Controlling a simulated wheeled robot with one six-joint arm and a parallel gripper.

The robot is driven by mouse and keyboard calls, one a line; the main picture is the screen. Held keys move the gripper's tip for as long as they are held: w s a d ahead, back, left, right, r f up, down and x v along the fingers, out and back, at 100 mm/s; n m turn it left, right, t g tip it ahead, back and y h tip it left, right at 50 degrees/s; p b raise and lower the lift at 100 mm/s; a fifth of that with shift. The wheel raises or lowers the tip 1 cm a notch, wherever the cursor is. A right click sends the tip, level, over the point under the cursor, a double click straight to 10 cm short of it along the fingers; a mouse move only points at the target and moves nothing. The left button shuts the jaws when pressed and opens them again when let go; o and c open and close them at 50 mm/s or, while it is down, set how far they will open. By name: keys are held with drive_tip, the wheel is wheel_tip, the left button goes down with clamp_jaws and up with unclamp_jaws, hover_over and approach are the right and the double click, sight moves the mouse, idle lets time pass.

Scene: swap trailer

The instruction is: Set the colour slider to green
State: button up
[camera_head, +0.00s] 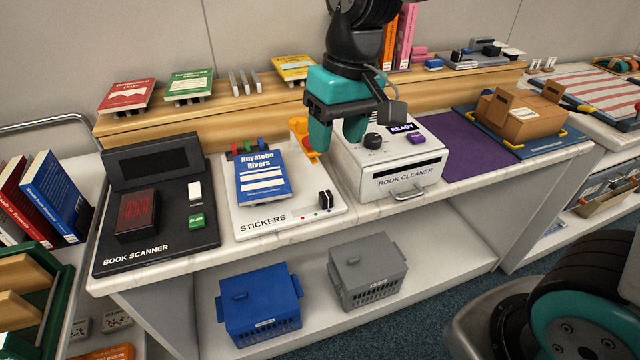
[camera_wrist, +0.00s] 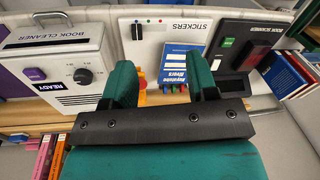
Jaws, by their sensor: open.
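The STICKERS station (camera_head: 300,222) is a white board on the counter. Its black slider knob (camera_head: 326,200) stands upright at the board's right end, near small coloured dots (camera_head: 316,214). My gripper (camera_head: 338,135) has teal fingers and is open and empty. It hangs above and behind the board, between the orange part and the book cleaner, apart from the knob. It also shows in the wrist view (camera_wrist: 162,82).
A blue book (camera_head: 263,178) lies on the board's left, before coloured tabs (camera_head: 248,146). An orange part (camera_head: 303,138) stands at the board's back. The book cleaner (camera_head: 392,165) is close on the right, the black book scanner (camera_head: 152,245) on the left. A wooden shelf (camera_head: 200,133) runs behind.

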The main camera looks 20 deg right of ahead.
sight(326, 194)
drive_tip(key=w+d+f+m+h, duration=0.25)
drive_tip(key=w+f, duration=0.25)
drive_tip(key=w, duration=0.4)
drive_tip(key=shift+y, duration=0.45)
drive_tip(key=f, duration=1.6)
drive_tip(key=shift+a+f, duration=0.25)
drive_tip(key=shift+f, duration=0.15)
